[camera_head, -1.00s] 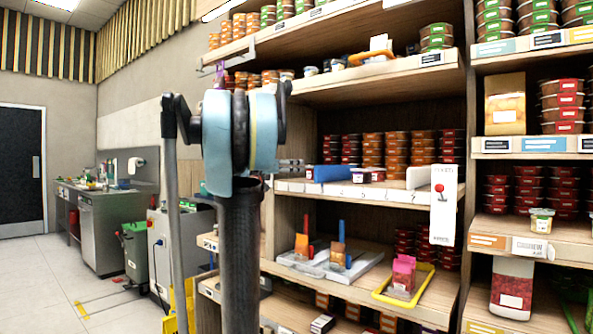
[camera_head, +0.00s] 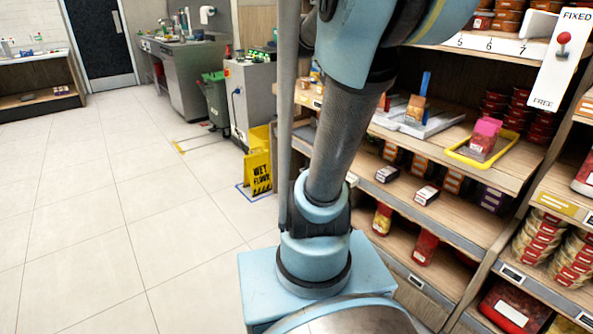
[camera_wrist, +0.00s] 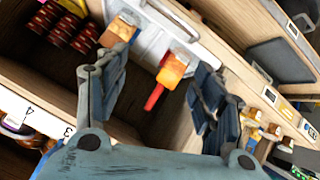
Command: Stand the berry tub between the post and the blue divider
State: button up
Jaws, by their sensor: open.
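My gripper (camera_wrist: 163,65) shows in the wrist view with its two fingers spread and nothing held between them. Beyond the fingers, an orange packet (camera_wrist: 173,68) stands beside a red upright on a pale tray. At the wrist view's lower left, a small tub with a purple-red side (camera_wrist: 16,125), perhaps the berry tub, shows behind the shelf strip numbered 4 and 3. A blue piece (camera_wrist: 48,146), likely the blue divider, is close to it, partly cut off by my gripper's body. I cannot make out the post. In the head view the gripper is out of frame.
In the head view, a yellow-rimmed tray (camera_head: 465,155) holds a pink packet (camera_head: 487,133) on a lower shelf. A yellow wet-floor sign (camera_head: 259,172) stands left of the shelves. The floor (camera_head: 110,220) further left is clear.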

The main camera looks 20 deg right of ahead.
jog(key=s+a+f+n+y, duration=0.5)
jog(key=s+a+f, duration=0.3)
jog(key=a+f, duration=0.3)
jog(key=s+a+f+n+y, duration=0.4)
jog(key=s+a+f, duration=0.4)
jog(key=a+f, duration=0.3)
notch_tip(320, 180, down, 3)
jog(key=shift+a+r+n+g+y, duration=0.15)
jog(key=shift+a+n+g+y, duration=0.15)
jog(key=shift+n+y, duration=0.15)
